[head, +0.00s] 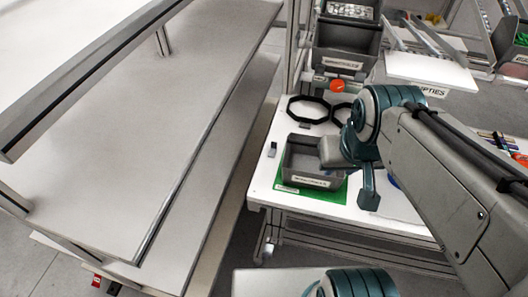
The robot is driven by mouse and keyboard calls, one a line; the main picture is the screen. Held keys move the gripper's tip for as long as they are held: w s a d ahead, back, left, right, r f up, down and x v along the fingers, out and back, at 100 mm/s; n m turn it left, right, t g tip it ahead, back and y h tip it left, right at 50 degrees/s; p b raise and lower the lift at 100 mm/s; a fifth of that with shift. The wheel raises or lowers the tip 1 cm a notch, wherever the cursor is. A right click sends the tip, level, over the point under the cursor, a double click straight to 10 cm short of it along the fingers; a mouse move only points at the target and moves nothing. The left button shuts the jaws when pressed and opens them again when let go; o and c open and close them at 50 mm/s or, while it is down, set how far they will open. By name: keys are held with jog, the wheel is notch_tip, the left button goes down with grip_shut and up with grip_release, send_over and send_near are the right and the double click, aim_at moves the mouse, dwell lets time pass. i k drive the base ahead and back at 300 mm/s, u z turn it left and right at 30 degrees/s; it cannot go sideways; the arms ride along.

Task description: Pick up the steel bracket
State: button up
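I cannot make out the steel bracket for certain. A small grey upright piece (272,149) stands on the white table left of a grey bin, too small to identify. The open grey bin (312,181) has a label on its front and sits on a green mat (283,187). The end of my arm, with my gripper (332,153), is over the bin's right rear side. Its fingers are not clear, and the arm hides part of the bin's inside.
Two black octagonal rings (308,109) lie behind the bin. Dark bins (345,48) are stacked at the back, the upper one holding pale metal-looking parts. An orange round thing (337,86) is near them. A long grey shelf unit (150,110) fills the left.

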aim_at(273, 144)
jog(key=u, duration=1.05)
jog(key=i, duration=0.55)
jog(key=z, duration=0.95)
